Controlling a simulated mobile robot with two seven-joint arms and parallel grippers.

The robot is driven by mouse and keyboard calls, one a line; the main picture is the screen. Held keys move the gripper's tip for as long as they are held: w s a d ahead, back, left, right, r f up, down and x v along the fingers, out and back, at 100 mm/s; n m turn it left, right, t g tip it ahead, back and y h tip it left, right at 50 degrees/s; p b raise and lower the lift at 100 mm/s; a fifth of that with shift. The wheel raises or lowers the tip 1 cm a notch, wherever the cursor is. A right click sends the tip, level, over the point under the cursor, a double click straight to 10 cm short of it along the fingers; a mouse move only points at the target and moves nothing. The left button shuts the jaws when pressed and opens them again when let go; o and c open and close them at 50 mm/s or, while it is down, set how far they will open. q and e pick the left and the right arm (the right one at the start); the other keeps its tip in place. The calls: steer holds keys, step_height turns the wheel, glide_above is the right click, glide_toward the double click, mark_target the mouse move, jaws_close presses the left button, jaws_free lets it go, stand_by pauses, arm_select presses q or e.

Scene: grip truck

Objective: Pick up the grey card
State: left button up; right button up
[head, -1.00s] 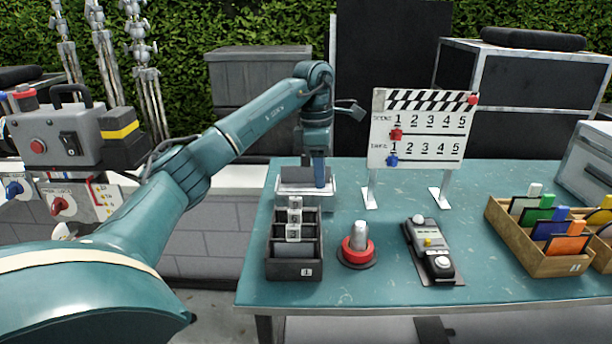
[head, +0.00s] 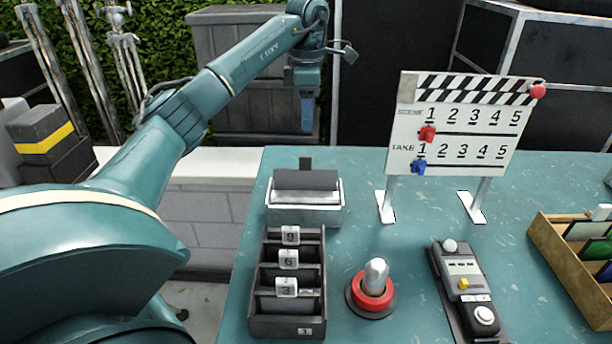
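A dark grey card (head: 305,180) with a small upright tab stands tilted in a silver holder (head: 305,214) at the back left of the teal table. My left gripper (head: 307,124) points down, raised above and behind the holder, apart from the card. Its blue fingers line up edge-on, so their gap is hidden. I see nothing held below them. My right gripper is not in view.
A black slotted box (head: 289,325) with numbered tags stands in front of the holder. To the right are a red-based button (head: 372,304), a control box (head: 464,284), a clapperboard (head: 462,125) on stands and a wooden card box (head: 570,278).

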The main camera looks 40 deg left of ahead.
mark_target(305, 156)
arm_select(q)
step_height(305, 156, down, 8)
steer(key=shift+s+r, duration=0.1)
steer(key=shift+s, duration=0.05)
steer(key=f, duration=0.3)
steer(key=f+p, duration=0.1)
steer(key=f, duration=0.1)
steer(key=shift+s+d+f, duration=0.1)
steer(key=shift+s, duration=0.2)
jaws_close()
